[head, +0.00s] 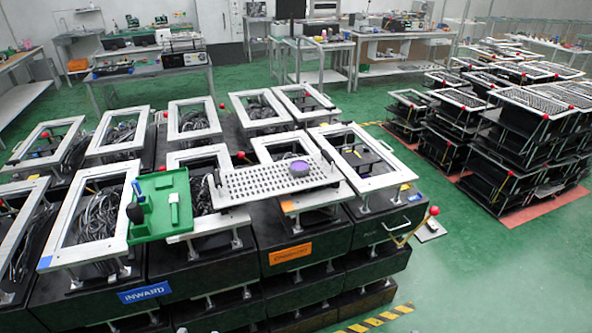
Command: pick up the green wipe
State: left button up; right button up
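I cannot make out a separate green wipe for certain. A flat green tray-like piece (152,222) with raised edges lies on the white frames at the centre left. A black rounded item (135,213) and a small white item (174,208) are on it. Neither of my grippers is in view.
A perforated metal plate (240,186) bearing a purple disc (299,168) lies right of the green piece. Black fixtures with white frames (112,129) and red-knobbed levers (434,211) surround them. More stacked fixtures (530,101) stand right, across open green floor (480,240).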

aim_at(164, 183)
jog(key=i+j, duration=0.1)
jog(key=j, duration=0.35)
jog(key=i+j, duration=0.1)
jog(key=j, duration=0.4)
jog(key=i+j, duration=0.1)
jog(key=j, duration=0.35)
jog(key=u, duration=0.05)
